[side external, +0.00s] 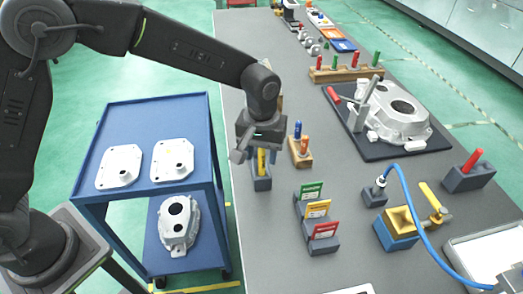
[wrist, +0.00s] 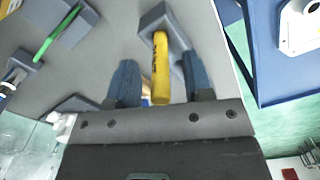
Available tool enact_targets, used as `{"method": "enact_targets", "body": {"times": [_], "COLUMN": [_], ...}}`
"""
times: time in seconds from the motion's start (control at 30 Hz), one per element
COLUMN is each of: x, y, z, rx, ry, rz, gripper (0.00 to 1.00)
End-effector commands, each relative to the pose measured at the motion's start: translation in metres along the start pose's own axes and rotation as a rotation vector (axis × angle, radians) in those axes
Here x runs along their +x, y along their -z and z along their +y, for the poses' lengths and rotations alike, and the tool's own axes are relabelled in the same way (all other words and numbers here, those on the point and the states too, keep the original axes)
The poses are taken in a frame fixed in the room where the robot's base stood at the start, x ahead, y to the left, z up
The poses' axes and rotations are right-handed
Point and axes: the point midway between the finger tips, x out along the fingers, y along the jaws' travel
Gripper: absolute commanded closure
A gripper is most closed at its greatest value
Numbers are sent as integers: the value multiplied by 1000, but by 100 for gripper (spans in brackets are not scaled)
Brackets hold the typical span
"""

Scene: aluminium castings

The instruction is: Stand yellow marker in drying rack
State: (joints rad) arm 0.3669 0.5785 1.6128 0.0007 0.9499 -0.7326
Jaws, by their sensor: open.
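The yellow marker (side external: 261,161) stands upright in a grey block (side external: 262,183) near the bench's left edge in the side view. In the wrist view the marker (wrist: 161,66) points toward the camera, with its grey block (wrist: 157,18) behind it. My gripper (side external: 258,150) is open at the marker's upper part. In the wrist view its two fingers (wrist: 159,72) are on either side of the marker, with gaps showing. A wooden rack (side external: 345,73) with several green and red markers is farther back. A small wooden block (side external: 301,158) holds a blue and an orange marker.
Card holders with green, yellow and red cards (side external: 318,208) stand in front to the right. A metal casting (side external: 398,112) on a dark mat lies behind right. A blue hose (side external: 412,205) curves across the right side. A blue trolley (side external: 150,110) stands left of the bench.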

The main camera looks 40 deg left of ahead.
Motion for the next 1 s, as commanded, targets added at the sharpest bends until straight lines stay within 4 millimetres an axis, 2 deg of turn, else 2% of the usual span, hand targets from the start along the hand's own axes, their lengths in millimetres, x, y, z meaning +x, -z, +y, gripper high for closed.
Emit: {"method": "enact_targets", "body": {"times": [0.23, 0.37, 0.8, 1.0], "x": [-3, -16, -109, -133], "y": [0, 1, 0, 0], "z": [0, 0, 0, 0], "rx": [0, 0, 0, 0], "ry": [-1, -2, -3, -1], "rz": [1, 3, 3, 1], "gripper": [54, 54, 54, 54]}}
